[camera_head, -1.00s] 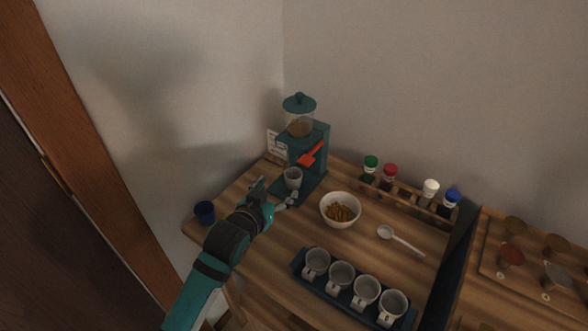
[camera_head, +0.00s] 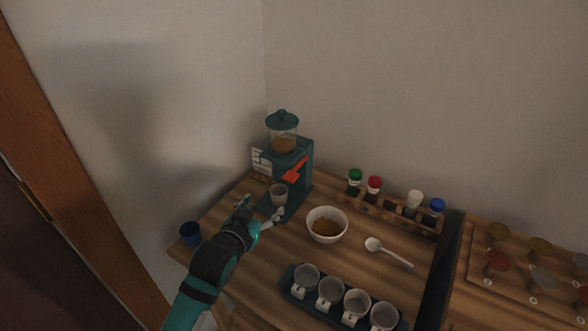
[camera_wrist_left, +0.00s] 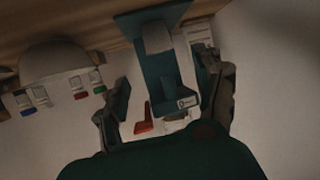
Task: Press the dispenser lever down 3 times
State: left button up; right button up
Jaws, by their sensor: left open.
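The teal dispenser (camera_head: 288,165) stands at the back left of the wooden table, with a clear hopper of brown grains on top. Its red lever (camera_head: 295,170) sticks out at the front, slanting. A grey cup (camera_head: 279,194) stands under the spout. My left gripper (camera_head: 261,208) is open, its fingers spread in front of the dispenser near the cup, holding nothing I can see. In the left wrist view the dispenser (camera_wrist_left: 165,75) appears upside down between the fingers, with the red lever (camera_wrist_left: 143,125) beside the left finger. My right gripper is not in view.
A white bowl (camera_head: 313,234) of brown grains stands right of the gripper. A dark tray (camera_head: 338,311) holds several cups in front. A spoon (camera_head: 391,255) and a rack (camera_head: 393,216) of capped jars are to the right.

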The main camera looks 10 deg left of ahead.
pick_arm(q)
jog(key=shift+c, duration=0.8)
jog(key=shift+m+h, duration=0.4)
jog(key=r+p, duration=0.1)
jog(key=r, duration=0.1)
jog(key=s+r+p, duration=0.1)
jog(key=r, duration=0.2)
jog(key=r+p, duration=0.2)
jog(key=shift+s+d+r, duration=0.15)
jog(key=shift+s, duration=0.1)
jog(key=c, duration=0.7)
jog(key=s+r+p, duration=0.1)
jog(key=r, duration=0.2)
jog(key=s+d+r+m+h+p, duration=0.1)
jog(key=s+r+p, duration=0.1)
jog(key=r, duration=0.1)
jog(key=s+r+h+p, duration=0.1)
jog(key=r, duration=0.2)
jog(key=shift+s+d+r+p, duration=0.15)
jog(key=shift+d+r+p, duration=0.05)
jog(key=shift+d+p, duration=0.2)
grip_shut()
jog(key=shift+s+d+r+m, duration=0.1)
jog(key=shift+s+r+m, duration=0.05)
jog(key=shift+m, duration=0.15)
